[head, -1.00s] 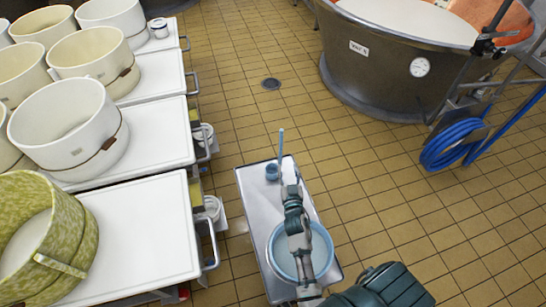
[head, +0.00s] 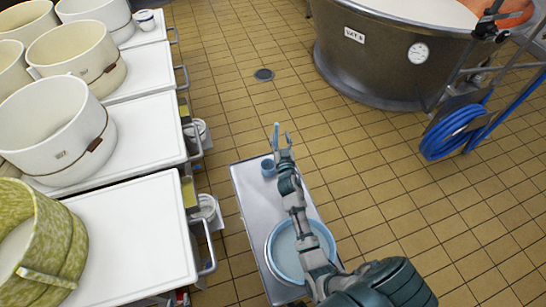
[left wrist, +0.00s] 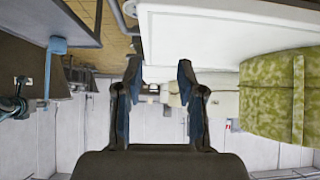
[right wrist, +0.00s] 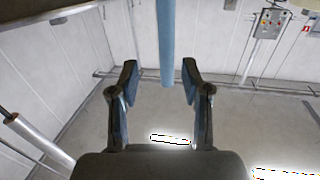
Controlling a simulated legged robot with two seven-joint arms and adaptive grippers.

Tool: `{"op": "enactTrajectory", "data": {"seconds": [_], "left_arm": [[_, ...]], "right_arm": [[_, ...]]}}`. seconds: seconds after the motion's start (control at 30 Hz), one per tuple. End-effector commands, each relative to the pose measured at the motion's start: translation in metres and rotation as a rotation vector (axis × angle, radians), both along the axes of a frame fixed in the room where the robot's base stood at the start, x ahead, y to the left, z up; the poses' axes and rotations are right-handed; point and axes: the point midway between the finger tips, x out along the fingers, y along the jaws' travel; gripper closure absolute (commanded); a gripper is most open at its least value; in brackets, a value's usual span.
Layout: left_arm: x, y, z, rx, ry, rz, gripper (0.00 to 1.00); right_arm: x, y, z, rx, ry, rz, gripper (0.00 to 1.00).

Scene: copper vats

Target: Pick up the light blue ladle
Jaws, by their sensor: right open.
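The light blue ladle (head: 268,168) stands upright on a steel cart, with its cup down and its handle pointing up. My right gripper (head: 282,142) is open at the upper handle in the head view. In the right wrist view the handle (right wrist: 166,45) comes down from the top, between the open fingers (right wrist: 158,82); I cannot tell whether they touch it. My left gripper (left wrist: 158,85) is open and empty in the left wrist view and is not in the head view. The ladle also shows there at upper left (left wrist: 57,46).
The steel cart (head: 247,190) also carries a light blue bucket (head: 272,258) under my right arm. White tables (head: 140,235) with several white moulds (head: 62,130) and a green one stand left. A large vat (head: 390,60) and blue hose (head: 455,132) are right. Floor between is clear.

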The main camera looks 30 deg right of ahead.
Motion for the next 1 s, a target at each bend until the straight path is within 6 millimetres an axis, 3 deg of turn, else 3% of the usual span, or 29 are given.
{"op": "enactTrajectory", "data": {"seconds": [0.27, 0.53, 0.57, 0.73, 1.0], "left_arm": [[0.022, -0.007, 0.012, -0.041, -0.150, -0.007, 0.61], [0.025, -0.010, 0.018, -0.043, -0.177, -0.009, 0.61], [0.025, -0.011, 0.018, -0.043, -0.177, -0.009, 0.61], [0.027, -0.010, 0.016, -0.045, -0.174, -0.008, 0.61], [0.027, -0.010, 0.016, -0.045, -0.173, -0.008, 0.61]], "right_arm": [[0.038, -0.013, 0.000, -0.003, -0.001, 0.001, 0.52], [0.042, -0.018, 0.000, 0.000, -0.001, 0.000, 0.52], [0.042, -0.019, 0.000, 0.001, -0.002, 0.000, 0.55], [0.042, -0.019, 0.000, 0.000, -0.001, 0.000, 0.97], [0.042, -0.017, 0.000, 0.000, -0.001, 0.001, 1.00]]}}
